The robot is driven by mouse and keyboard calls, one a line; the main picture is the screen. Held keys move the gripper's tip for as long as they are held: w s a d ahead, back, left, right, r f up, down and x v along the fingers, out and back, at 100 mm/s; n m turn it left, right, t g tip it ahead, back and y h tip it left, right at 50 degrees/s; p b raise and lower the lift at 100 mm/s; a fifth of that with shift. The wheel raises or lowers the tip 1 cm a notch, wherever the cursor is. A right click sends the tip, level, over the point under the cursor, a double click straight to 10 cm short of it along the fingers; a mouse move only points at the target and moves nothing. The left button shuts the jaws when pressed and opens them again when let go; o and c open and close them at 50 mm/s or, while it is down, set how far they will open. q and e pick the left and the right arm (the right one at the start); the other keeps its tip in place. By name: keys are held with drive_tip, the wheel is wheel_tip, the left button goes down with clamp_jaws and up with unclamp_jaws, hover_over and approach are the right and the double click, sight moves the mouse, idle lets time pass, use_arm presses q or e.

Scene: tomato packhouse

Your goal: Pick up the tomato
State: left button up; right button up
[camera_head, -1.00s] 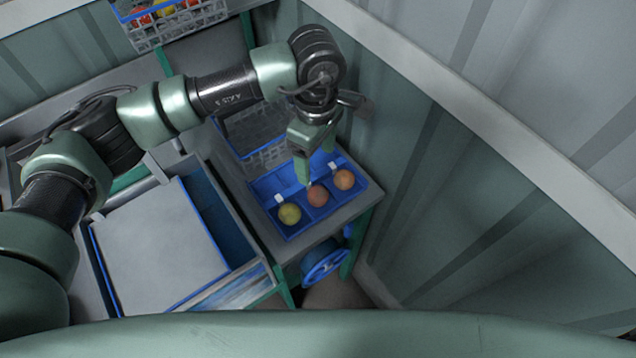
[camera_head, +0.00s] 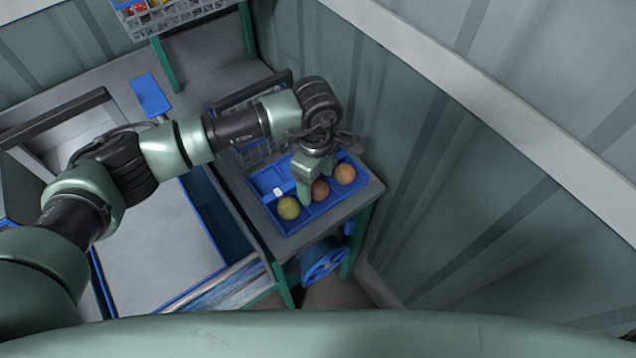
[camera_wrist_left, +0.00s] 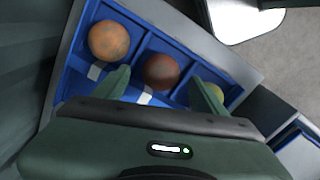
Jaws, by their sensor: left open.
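A blue divided tray (camera_head: 300,224) holds three tomatoes on a small table. A yellow-green tomato (camera_head: 289,208) is at the left, a reddish one (camera_head: 320,190) in the middle and an orange one (camera_head: 345,173) at the right. My left gripper (camera_head: 314,188) is open and points down over the middle tomato. In the left wrist view the reddish tomato (camera_wrist_left: 161,71) appears between the two spread fingers, with no visible grip. The orange tomato (camera_wrist_left: 109,41) is outside them; a finger partly hides the yellow-green one (camera_wrist_left: 216,92). My right gripper is not in view.
A grey mesh crate (camera_head: 262,150) stands behind the tray, partly hidden by my arm. A ribbed green wall (camera_head: 420,190) rises close on the right. A blue handwheel (camera_head: 324,262) is under the table's front. Another crate (camera_head: 175,18) with produce is at the back.

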use_arm(q)
drive_tip(key=shift+f, duration=0.85)
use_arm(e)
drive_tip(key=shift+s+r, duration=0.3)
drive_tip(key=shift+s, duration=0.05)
use_arm(q)
drive_tip(key=c, duration=1)
drive_tip(key=shift+r, duration=0.1)
